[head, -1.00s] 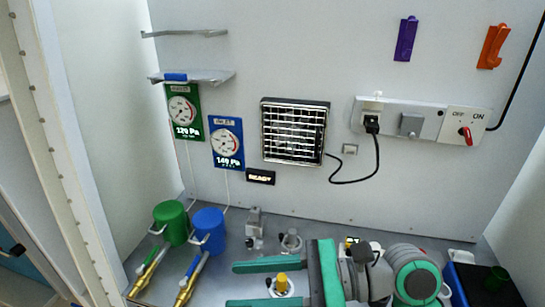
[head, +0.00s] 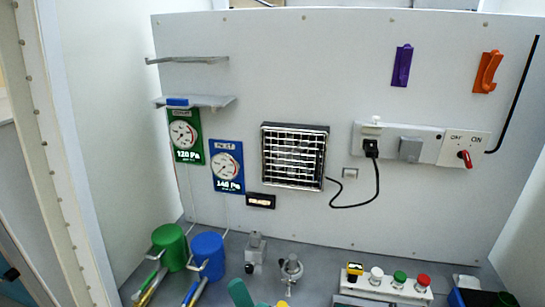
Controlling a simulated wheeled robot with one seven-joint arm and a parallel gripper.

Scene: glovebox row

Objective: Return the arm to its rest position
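The tip of a teal finger of my gripper (head: 241,293) shows at the bottom edge in the head view. The rest of the gripper and nearly all of the arm are below the frame. The visible fingertip touches nothing that I can make out, and I cannot see the gap between the fingers. A small bit of yellow shows at the bottom edge just right of the finger.
Green (head: 170,246) and blue (head: 208,256) canisters stand at the left of the bench. Two grey metal fittings, one at the back (head: 255,252) and one nearer (head: 291,270), stand mid-bench. A button strip (head: 387,284) and a blue bin (head: 467,292) are at right.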

